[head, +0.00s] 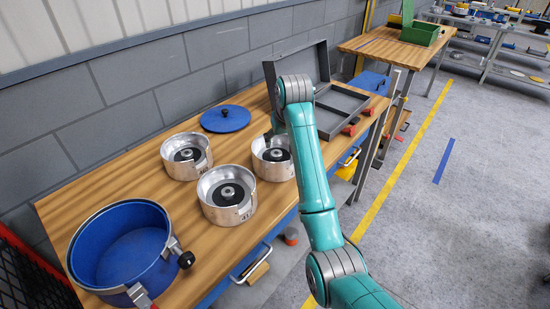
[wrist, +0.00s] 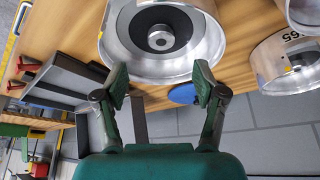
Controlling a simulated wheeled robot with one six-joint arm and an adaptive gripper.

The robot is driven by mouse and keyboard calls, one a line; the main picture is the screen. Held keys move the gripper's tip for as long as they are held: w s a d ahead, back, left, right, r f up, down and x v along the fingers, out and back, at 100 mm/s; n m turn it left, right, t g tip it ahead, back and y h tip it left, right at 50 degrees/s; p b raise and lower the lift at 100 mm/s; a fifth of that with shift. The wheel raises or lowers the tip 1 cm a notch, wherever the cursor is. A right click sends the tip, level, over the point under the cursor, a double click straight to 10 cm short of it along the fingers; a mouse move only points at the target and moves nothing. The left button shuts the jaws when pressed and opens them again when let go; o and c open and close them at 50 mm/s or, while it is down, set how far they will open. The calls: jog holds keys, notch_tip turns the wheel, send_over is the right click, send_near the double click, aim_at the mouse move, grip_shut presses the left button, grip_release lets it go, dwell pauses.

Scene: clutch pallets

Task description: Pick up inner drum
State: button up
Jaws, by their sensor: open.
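Three silver drums with dark centres and metal hubs stand on the wooden bench in the head view: a back-left one (head: 168,168), a front one (head: 213,212) marked 41, and a right one (head: 264,173) partly behind my arm. Which is the inner drum is not shown by any clear label. In the wrist view, a silver drum (wrist: 125,66) with its hub lies just beyond my fingertips. My gripper (wrist: 160,84) is open, its two fingers apart near that drum's rim, with nothing between them. In the head view my gripper is mostly hidden behind my arm.
A blue pot (head: 125,280) with clamps stands at the near left. A blue lid (head: 224,119) lies by the wall. An open grey case (head: 340,108) stands at the bench's far end. Another drum (wrist: 285,65) marked 65 is at right in the wrist view.

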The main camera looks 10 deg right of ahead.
aim_at(276, 153)
jog(key=shift+x, duration=3.9)
jog(key=shift+s+a, duration=0.1)
jog(key=shift+c, duration=0.2)
grip_shut()
jog(key=shift+r, duration=0.15)
